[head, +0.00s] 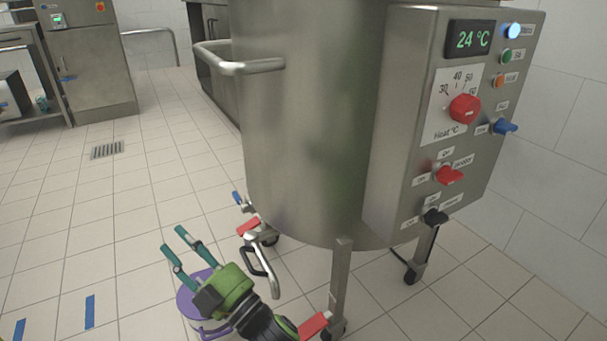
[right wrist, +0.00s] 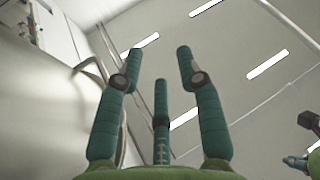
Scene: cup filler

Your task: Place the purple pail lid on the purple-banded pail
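A purple round thing (head: 187,303) is on the floor at the lower middle left of the head view, with a pale part below its rim. My right gripper covers much of it, so I cannot tell whether it is the lid, the banded pail, or both together. My right gripper (head: 173,240) is above it in the picture, open, with nothing between its fingers. In the right wrist view its fingers (right wrist: 160,75) are spread and empty, pointing up toward the ceiling. A green and teal part at that view's right edge looks like my left gripper (right wrist: 297,162), mostly cut off.
A large steel tank (head: 310,120) on legs fills the middle, with a control box (head: 410,150) on its right. A tap with a looped handle (head: 262,262) is low on its front. Blue tape strips (head: 90,311) mark the tiled floor, which is open to the left.

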